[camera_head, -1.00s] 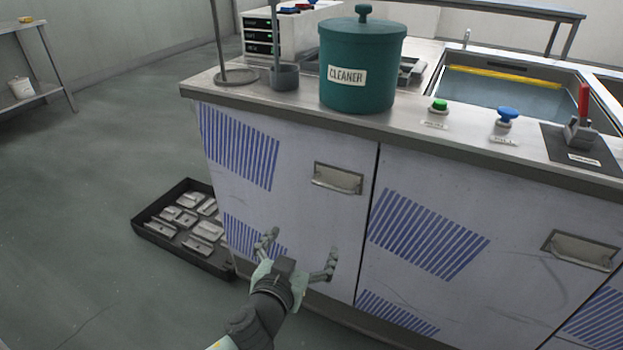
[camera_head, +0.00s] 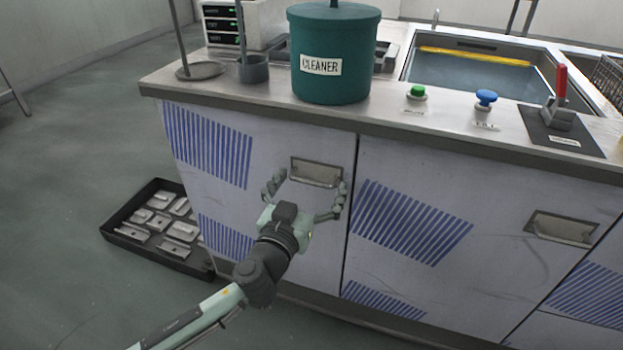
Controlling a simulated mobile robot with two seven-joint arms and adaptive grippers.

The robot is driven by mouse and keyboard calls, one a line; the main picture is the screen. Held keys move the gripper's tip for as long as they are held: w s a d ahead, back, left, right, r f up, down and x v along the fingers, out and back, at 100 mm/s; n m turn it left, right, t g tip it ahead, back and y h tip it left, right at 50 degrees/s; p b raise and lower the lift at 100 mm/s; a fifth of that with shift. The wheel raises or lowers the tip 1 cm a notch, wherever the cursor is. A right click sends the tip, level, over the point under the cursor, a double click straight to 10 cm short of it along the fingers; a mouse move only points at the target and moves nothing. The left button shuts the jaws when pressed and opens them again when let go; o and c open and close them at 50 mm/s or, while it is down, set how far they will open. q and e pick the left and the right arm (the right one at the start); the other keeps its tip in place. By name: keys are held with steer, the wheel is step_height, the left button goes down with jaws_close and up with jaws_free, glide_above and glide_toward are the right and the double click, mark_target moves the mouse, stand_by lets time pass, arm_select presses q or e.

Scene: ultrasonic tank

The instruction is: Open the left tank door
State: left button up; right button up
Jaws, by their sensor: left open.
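The left tank door (camera_head: 270,150) is a pale panel with blue stripe patches, and it is shut flush with the cabinet front. Its recessed metal handle (camera_head: 316,172) sits near the top right of the panel. My left gripper (camera_head: 308,190) is open and empty, with its fingers spread to either side just below the handle. I cannot tell whether the fingertips touch the door. My right gripper is not in view.
A second door (camera_head: 440,170) with its own handle (camera_head: 562,228) is to the right. A teal cleaner pot (camera_head: 335,85), green button (camera_head: 416,93), blue knob (camera_head: 486,98) and red lever (camera_head: 560,82) stand on the counter. A black tray of metal parts (camera_head: 127,212) lies on the floor left.

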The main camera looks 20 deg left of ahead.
arm_select(q)
steer(key=c, duration=1.4)
